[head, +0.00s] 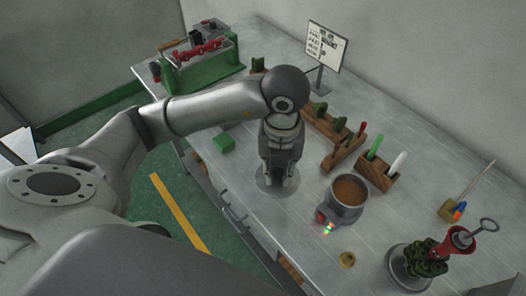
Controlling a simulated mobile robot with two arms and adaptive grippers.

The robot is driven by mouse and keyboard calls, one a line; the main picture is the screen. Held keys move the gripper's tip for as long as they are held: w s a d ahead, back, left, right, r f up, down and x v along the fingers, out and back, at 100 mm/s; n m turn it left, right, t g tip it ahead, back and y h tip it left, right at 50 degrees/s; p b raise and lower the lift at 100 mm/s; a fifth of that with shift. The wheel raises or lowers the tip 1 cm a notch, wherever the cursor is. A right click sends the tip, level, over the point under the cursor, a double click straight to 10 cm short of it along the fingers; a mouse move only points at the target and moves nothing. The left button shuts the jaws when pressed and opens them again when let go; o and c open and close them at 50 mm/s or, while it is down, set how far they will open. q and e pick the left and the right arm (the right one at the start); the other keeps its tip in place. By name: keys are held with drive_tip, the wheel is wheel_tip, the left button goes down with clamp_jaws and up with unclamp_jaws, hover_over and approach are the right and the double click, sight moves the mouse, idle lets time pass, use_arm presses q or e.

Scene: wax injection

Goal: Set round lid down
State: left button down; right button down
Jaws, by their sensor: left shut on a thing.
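The round lid (263,187) is a flat grey disc under my left gripper, over the metal tabletop. My left gripper (280,184) points down and is shut on it, near the disc's middle. The lid looks level and very close to the table; I cannot tell whether it touches. The fingers hide the lid's grip. The round wax pot (347,213) stands to the right, uncovered, with brown wax inside and small lights on its front. My right gripper is out of view.
Bare tabletop lies before the lid.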

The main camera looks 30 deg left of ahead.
use_arm(q)
drive_tip(key=w+a+f+p, duration=0.1)
drive_tip(key=w+a+f, duration=0.1)
drive_tip(key=w+f, duration=0.1)
drive_tip(key=w+a+f+p, duration=0.1)
drive_tip(key=w+a+f, duration=0.1)
drive_tip(key=w, duration=0.2)
drive_tip(key=w+a+f+p, duration=0.1)
drive_tip(key=w+a+f, duration=0.2)
drive_tip(key=shift+w+f+p, duration=0.35)
drive_tip(key=shift+p, duration=0.05)
drive_tip(key=shift+w+a+f, duration=0.4)
drive_tip(key=shift+f, duration=0.3)
wheel_tip(320, 180, down, 2)
drive_tip(key=shift+d+f+p, duration=0.1)
drive_tip(key=shift+p, duration=0.85)
drive_tip(key=shift+f, duration=0.35)
